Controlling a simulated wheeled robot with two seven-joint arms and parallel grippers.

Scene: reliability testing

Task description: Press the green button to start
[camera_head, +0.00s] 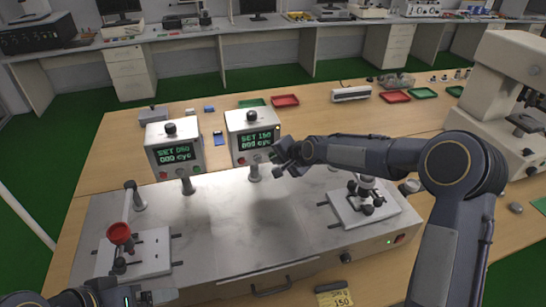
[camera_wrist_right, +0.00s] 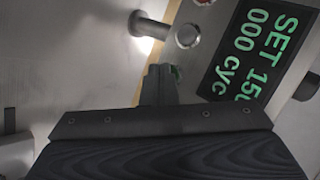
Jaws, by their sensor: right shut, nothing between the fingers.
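Two white control boxes stand behind the metal test bench. The left box (camera_head: 160,138) reads SET 050, 000 cyc; the right box (camera_head: 237,122) reads SET 150, 000 cyc and shows in the right wrist view with its screen (camera_wrist_right: 254,50). My right gripper (camera_head: 279,153) is shut and empty, close to the lower right of the right box's front. In the right wrist view its fingertips (camera_wrist_right: 161,78) cover part of a small green spot, seemingly the green button (camera_wrist_right: 175,71); I cannot tell whether they touch. My left gripper (camera_head: 155,297) is partly in view at the bottom left, its jaws unclear.
A microscope (camera_head: 500,95) stands at the right. Red and green trays (camera_head: 285,100) lie behind. A yellow label (camera_head: 334,298) reads 150.

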